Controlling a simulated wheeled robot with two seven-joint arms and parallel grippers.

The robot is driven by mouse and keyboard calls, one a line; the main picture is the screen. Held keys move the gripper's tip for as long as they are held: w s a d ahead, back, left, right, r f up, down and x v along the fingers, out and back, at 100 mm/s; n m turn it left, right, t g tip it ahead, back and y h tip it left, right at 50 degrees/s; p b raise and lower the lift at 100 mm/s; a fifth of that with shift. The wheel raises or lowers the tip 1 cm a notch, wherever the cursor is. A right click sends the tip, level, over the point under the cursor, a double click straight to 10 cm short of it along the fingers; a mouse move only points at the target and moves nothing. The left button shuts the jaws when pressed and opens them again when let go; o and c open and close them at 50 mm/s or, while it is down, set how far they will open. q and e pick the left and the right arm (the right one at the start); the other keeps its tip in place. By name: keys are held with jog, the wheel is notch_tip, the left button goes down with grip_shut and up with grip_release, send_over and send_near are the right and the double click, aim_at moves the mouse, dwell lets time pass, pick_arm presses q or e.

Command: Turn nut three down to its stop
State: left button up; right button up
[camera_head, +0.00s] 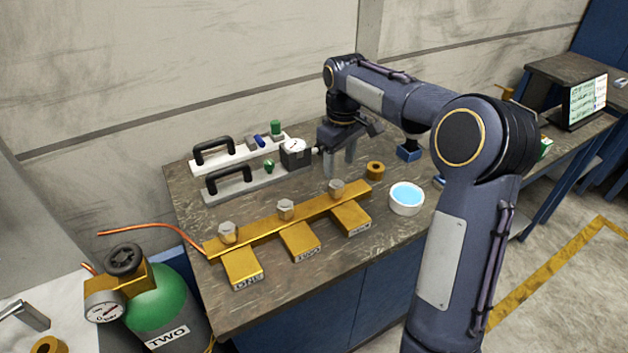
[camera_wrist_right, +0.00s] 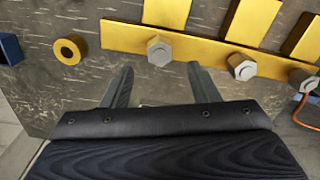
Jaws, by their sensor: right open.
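A brass manifold bar (camera_head: 265,231) on the bench carries three grey hex nuts, with yellow labelled tabs in front. Nut three (camera_head: 336,188) is the rightmost in the head view, by a tab whose label is too small to read surely. In the right wrist view it is the left nut (camera_wrist_right: 159,51), beside the brass ring. My right gripper (camera_head: 340,170) is open, fingers pointing down, just behind nut three. In the wrist view its fingertips (camera_wrist_right: 160,68) stand apart on either side of the nut's line, seemingly not touching it. My left gripper is not in view.
A brass ring (camera_head: 375,170) and a white bowl with blue liquid (camera_head: 406,198) are right of the bar. Two handled rails (camera_head: 245,183) with a gauge lie behind it. A green cylinder (camera_head: 160,305) stands front left. Bare bench shows at the front right.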

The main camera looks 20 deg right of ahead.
aim_at(337, 184)
jog(key=shift+w+f, duration=0.2)
jog(key=shift+f, duration=0.15)
notch_tip(337, 184, down, 7)
jog(key=shift+f, duration=0.1)
jog(key=c, duration=1)
